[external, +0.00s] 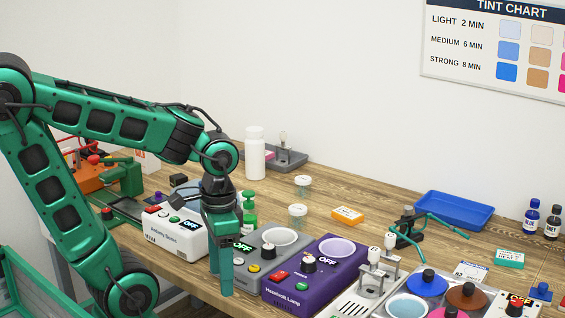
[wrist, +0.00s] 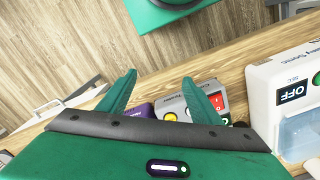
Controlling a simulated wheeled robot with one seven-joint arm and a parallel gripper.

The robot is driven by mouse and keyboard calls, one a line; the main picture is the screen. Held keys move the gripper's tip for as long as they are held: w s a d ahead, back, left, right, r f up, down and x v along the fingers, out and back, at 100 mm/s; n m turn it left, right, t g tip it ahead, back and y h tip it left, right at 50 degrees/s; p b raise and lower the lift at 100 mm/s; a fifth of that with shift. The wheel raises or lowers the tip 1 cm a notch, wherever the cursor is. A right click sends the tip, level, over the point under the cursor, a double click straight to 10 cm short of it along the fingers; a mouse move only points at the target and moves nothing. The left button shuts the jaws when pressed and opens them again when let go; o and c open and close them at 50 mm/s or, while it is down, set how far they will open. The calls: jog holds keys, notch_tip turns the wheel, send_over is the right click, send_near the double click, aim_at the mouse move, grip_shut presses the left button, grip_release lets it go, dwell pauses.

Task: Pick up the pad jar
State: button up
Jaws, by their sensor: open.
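Two small clear lidded jars with pale contents stand upright on the wooden bench in the external view. One jar (external: 303,186) is farther back, and the other jar (external: 298,216) is nearer, behind the grey and purple devices. I cannot read a label to tell which is the pad jar. My gripper (external: 220,278) points down at the bench's front edge, left of and nearer the camera than both jars. In the wrist view its two green fingers (wrist: 160,78) are apart with nothing held between them. Neither jar can be made out in the wrist view.
A white device (external: 175,235), a grey device (external: 240,262) and a purple heater lamp (external: 318,272) line the front of the bench. Bare wood lies behind the orange box.

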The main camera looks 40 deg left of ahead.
aim_at(304, 179)
jog(key=w+r+m, duration=0.1)
jog(key=w, duration=0.1)
jog(key=w+r+m, duration=0.1)
jog(key=w, duration=0.2)
jog(key=w+r, duration=0.1)
jog(key=w, duration=0.1)
jog(key=shift+w+d+r+m+h, duration=0.2)
jog(key=shift+d+r+m+h, duration=0.1)
jog(key=shift+m, duration=0.1)
jog(key=w+a+m, duration=0.2)
jog(key=w+m, duration=0.1)
jog(key=w, duration=0.6)
jog(key=w+a+r+m+t+y, duration=0.1)
jog(key=w+a+m, duration=0.2)
jog(key=w, duration=0.7)
jog(key=w+a+r+m+t, duration=0.1)
jog(key=w+a+m, duration=0.2)
jog(key=w, duration=0.7)
jog(key=shift+w, duration=0.2)
jog(key=w+a+m+y, duration=0.3)
jog(key=w+a+m, duration=0.4)
jog(key=w, duration=0.7)
jog(key=shift+t, duration=0.4)
jog(key=x, duration=1.1)
jog(key=shift+s+a+f, duration=0.1)
jog(key=shift+a+f, duration=0.15)
jog(key=shift+f, duration=0.05)
jog(key=c, duration=1.1)
